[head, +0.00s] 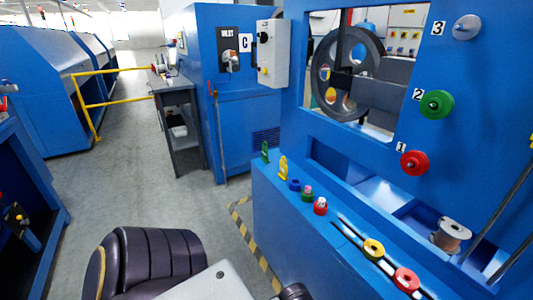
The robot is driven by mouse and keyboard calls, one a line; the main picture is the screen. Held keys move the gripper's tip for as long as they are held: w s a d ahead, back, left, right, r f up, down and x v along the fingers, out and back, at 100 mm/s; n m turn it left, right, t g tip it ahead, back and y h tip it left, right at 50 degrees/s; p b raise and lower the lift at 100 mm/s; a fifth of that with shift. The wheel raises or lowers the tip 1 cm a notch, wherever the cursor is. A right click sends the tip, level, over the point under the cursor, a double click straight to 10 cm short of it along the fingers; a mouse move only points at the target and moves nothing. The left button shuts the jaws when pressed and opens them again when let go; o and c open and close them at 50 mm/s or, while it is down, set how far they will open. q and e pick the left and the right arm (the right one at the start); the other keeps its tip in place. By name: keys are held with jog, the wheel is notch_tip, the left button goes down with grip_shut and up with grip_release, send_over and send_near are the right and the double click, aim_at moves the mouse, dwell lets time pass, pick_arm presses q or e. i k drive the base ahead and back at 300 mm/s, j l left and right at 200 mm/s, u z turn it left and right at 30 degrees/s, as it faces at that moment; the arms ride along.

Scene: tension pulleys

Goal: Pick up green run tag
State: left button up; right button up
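A small green tag (265,152), which looks like the green run tag, stands upright at the far left end of the blue machine's ledge (290,222). A similar yellow tag (283,168) stands just to its right and nearer. Neither gripper shows in the head view. A dark padded part at the bottom left looks like one of my arm links, well short of the tag and apart from it.
Blue, green and red small pieces (320,206) stand along the ledge right of the tags. Yellow (373,250) and red (406,280) rings lie nearer. Numbered pulleys, including a green one (436,104), are on the blue panel. Grey floor (140,185) is open at left.

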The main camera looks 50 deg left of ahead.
aim_at(265, 158)
jog(key=u, duration=1.8)
